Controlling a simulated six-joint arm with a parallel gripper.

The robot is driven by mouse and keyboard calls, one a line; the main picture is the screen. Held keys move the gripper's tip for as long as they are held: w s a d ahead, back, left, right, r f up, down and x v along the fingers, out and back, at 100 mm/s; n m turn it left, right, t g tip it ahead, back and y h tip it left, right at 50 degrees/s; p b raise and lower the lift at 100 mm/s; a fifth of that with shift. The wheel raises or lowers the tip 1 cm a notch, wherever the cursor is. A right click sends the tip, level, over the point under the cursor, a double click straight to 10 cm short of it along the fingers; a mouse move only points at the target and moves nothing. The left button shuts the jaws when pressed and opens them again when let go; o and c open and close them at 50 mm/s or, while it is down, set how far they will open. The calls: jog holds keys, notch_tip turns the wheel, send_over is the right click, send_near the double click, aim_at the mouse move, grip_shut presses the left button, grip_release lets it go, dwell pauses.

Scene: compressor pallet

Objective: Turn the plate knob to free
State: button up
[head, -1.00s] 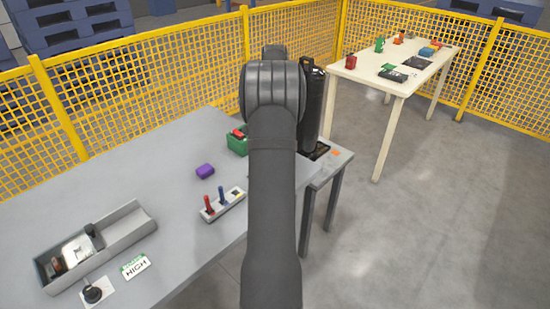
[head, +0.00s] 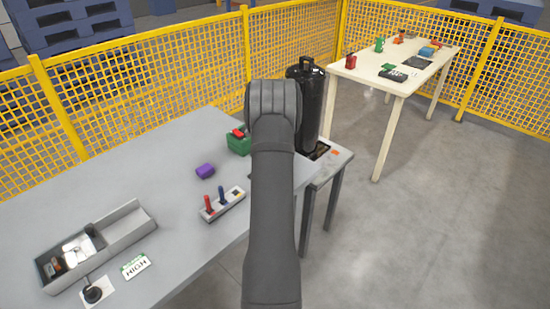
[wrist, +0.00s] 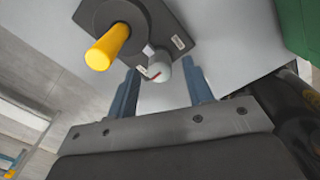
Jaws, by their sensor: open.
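In the wrist view a dark grey plate (wrist: 185,18) carries a yellow cylinder (wrist: 108,47) and a small label with unreadable text. A pale grey rounded knob (wrist: 161,66) with a red mark sits at the plate's lower edge, and I take it for the plate knob. My gripper (wrist: 160,68) is open, its two blue-grey fingers on either side of the knob in the picture. I cannot tell whether they touch it. In the head view my arm hides the gripper, the plate and the knob.
A black cylinder (head: 311,112) stands close to my arm on the right.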

jog(key=shift+f, duration=0.3)
jog(key=c, duration=1)
